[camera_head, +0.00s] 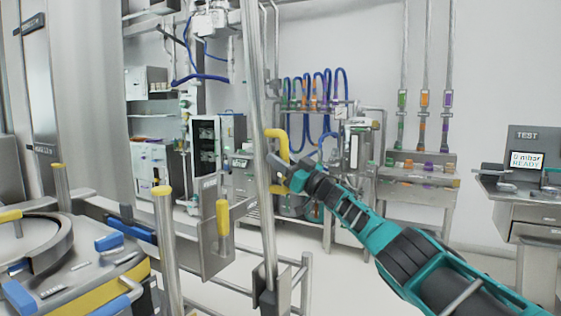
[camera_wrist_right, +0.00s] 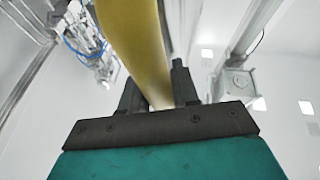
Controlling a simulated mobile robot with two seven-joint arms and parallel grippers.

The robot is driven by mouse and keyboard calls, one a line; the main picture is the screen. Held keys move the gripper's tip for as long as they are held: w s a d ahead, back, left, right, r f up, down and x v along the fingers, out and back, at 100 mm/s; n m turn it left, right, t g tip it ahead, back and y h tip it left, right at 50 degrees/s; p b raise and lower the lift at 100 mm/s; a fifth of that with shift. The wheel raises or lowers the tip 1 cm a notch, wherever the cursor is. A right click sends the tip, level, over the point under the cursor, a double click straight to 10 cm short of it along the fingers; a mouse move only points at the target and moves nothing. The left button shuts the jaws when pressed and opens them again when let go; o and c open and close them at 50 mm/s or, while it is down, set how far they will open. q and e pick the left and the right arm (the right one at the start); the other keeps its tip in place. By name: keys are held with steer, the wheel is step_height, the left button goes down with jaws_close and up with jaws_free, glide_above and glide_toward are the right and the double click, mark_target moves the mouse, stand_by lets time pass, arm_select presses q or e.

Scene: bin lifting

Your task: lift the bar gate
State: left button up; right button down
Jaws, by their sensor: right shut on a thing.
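The bar gate is a long steel bar (camera_head: 259,150) that stands nearly upright, tilted slightly, in the middle of the head view. A yellow handle (camera_head: 281,142) sticks out from its right side. My right gripper (camera_head: 282,172) reaches in from the right and is shut on the lower part of the yellow handle. In the right wrist view the yellow handle (camera_wrist_right: 137,40) runs down between the two dark fingers (camera_wrist_right: 158,95). The fingertips are partly hidden in the head view. My left gripper does not show.
Steel rails and posts (camera_head: 166,240) with yellow caps stand at the left. A round-topped machine (camera_head: 80,275) with blue and yellow parts is at the lower left. A rack with blue hoses (camera_head: 312,92) stands behind. A bench with a TEST screen (camera_head: 526,160) is at the right. Pale floor is clear between.

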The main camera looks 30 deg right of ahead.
steer(key=c, duration=0.9)
jaws_free()
steer(key=shift+f, duration=0.15)
steer(key=shift+s+d+f+p, duration=0.2)
steer(key=shift+s+d+p, duration=0.1)
steer(key=shift+s+p, duration=0.2)
steer(key=shift+s+d+f+p, duration=0.1)
steer(key=shift+s+f+p, duration=0.1)
steer(key=shift+s, duration=0.15)
steer(key=shift+s+d+f+p, duration=0.1)
steer(key=shift+s+p, duration=0.1)
steer(key=shift+s, duration=0.1)
steer(key=shift+b+v, duration=0.4)
steer(key=shift+v, duration=4.65)
